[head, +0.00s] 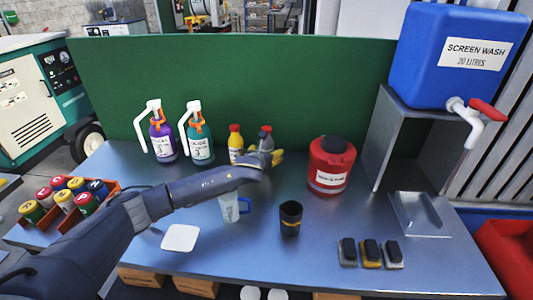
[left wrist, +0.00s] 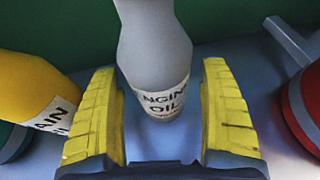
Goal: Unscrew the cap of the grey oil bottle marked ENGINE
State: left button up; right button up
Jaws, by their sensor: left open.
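The grey oil bottle (head: 266,143) stands upright toward the back of the bench, with a reddish cap on top in the head view. In the left wrist view the grey bottle (left wrist: 154,45) shows its ENGINE OIL label, and its top is cut off by the frame. My left gripper (head: 268,158) is at the bottle, its yellow fingers open. In the left wrist view the fingers of my left gripper (left wrist: 163,110) are on either side of the bottle, with gaps visible. My right gripper is not in view.
A yellow bottle (head: 235,140) with a red cap stands close on the left. A red container (head: 331,165) is to the right. A jug (head: 230,208) and a black cup (head: 290,218) stand in front.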

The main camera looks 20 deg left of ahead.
pick_arm(q)
jog(key=shift+c, duration=0.5)
jog(key=c, duration=1.3)
jog(key=shift+o, duration=0.2)
jog(key=shift+r, duration=0.1)
notch_tip(320, 180, up, 20)
jog(key=shift+f, duration=0.1)
